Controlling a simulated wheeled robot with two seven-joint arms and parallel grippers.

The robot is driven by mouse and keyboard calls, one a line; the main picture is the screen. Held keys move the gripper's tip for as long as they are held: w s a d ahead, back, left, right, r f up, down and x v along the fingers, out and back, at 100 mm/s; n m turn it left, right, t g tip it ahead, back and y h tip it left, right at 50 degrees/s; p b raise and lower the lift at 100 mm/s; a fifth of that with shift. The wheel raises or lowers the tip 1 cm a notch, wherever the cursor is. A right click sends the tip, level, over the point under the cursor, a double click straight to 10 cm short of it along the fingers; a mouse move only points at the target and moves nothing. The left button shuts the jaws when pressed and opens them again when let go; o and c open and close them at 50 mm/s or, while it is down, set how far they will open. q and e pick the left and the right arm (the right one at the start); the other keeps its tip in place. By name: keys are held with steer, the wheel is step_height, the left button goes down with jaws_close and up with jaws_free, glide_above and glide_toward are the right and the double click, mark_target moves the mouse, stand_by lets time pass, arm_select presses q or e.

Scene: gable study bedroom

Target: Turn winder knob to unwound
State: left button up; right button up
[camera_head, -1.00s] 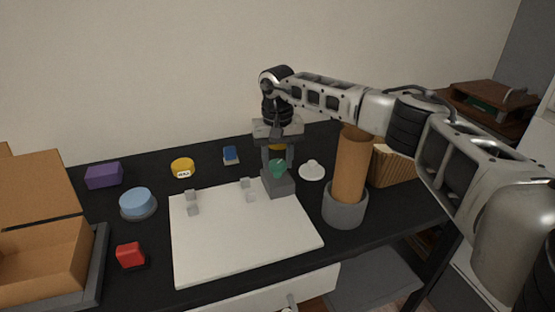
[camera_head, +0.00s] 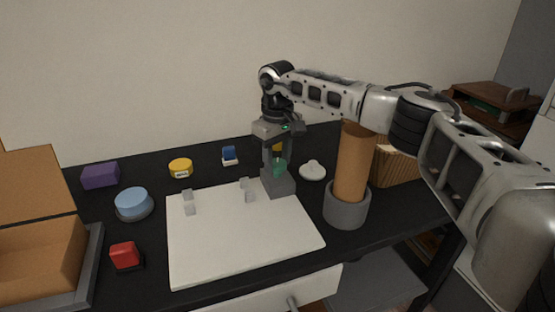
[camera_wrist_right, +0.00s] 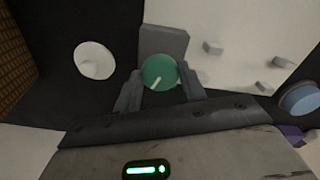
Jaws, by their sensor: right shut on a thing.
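The winder knob is a green round knob (camera_head: 279,167) with a pale pointer line, set on a grey block (camera_head: 280,185) at the back right corner of a white board. My right gripper (camera_head: 273,165) reaches down over it. In the right wrist view, the knob (camera_wrist_right: 159,72) sits between the two fingertips of the right gripper (camera_wrist_right: 160,88), and they are shut on its sides. The pale line on the knob points toward the lower left there. My left gripper is not in view.
The white board (camera_head: 235,240) carries several small grey cubes. A white round piece (camera_head: 312,171) and a brown cylinder in a grey cup (camera_head: 346,207) stand right of the block. A blue disc (camera_head: 134,203), red block (camera_head: 124,255) and cardboard box (camera_head: 40,262) are left.

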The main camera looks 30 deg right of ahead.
mark_target(277, 162)
steer(key=shift+r, duration=0.15)
steer(key=o, duration=0.9)
steer(key=shift+o, duration=0.3)
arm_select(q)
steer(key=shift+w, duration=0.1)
arm_select(e)
step_height(277, 162, up, 6)
steer(key=shift+f, duration=0.15)
arm_select(q)
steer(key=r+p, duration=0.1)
steer(key=p, duration=0.1)
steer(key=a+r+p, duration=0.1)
steer(key=p, duration=0.2)
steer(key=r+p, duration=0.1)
steer(key=p, duration=0.2)
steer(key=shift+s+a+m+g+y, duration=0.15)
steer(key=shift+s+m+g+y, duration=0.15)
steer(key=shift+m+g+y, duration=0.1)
arm_select(e)
step_height(277, 162, up, 10)
